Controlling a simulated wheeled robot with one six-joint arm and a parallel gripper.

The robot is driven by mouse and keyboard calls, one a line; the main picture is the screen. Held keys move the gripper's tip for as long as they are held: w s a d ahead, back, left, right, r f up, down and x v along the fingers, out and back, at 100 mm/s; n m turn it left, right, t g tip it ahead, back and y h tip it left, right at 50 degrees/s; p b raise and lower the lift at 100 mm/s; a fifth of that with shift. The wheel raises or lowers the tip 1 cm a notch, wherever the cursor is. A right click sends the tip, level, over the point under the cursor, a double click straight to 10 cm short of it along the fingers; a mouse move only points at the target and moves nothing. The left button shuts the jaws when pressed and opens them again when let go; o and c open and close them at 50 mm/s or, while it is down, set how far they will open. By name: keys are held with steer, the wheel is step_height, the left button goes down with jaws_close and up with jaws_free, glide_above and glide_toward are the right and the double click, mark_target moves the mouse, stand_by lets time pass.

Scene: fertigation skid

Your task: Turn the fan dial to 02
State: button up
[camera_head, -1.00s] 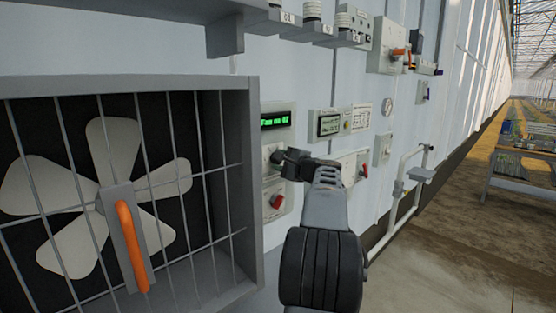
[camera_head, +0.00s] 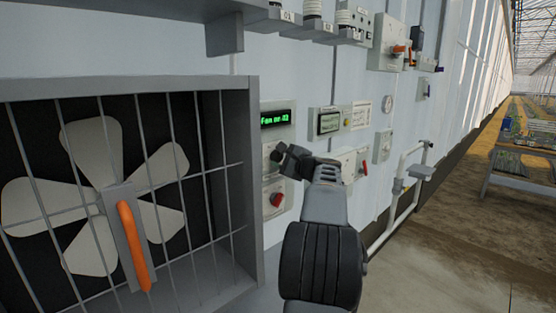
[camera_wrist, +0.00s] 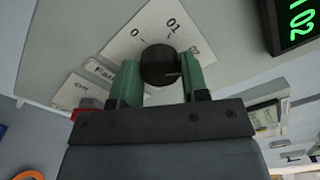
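The fan dial is a round black knob (camera_wrist: 160,65) on a white plate (camera_wrist: 128,42) marked 0, 01 and a partly hidden 02. A thin mark on the knob points to the right in the wrist view, roughly towards the partly hidden number. My gripper (camera_wrist: 160,82) has its green fingers on both sides of the knob, apparently touching it. In the head view my gripper (camera_head: 279,155) is at the panel below a green display (camera_head: 275,119), and it mostly hides the dial. The display shows 02 in the wrist view (camera_wrist: 303,20).
A red rotary switch (camera_head: 277,199) sits just below the dial. A caged fan (camera_head: 100,190) with an orange handle (camera_head: 133,245) juts out at the left. More panels (camera_head: 340,120) and a white pipe rail (camera_head: 400,190) lie to the right. Open floor is at the right.

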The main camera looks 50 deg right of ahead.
steer(key=o, duration=0.5)
steer(key=shift+w+r, duration=0.15)
steer(key=shift+c, duration=0.2)
steer(key=s+a+b, duration=0.1)
steer(key=s+b, duration=0.1)
steer(key=s, duration=1.2)
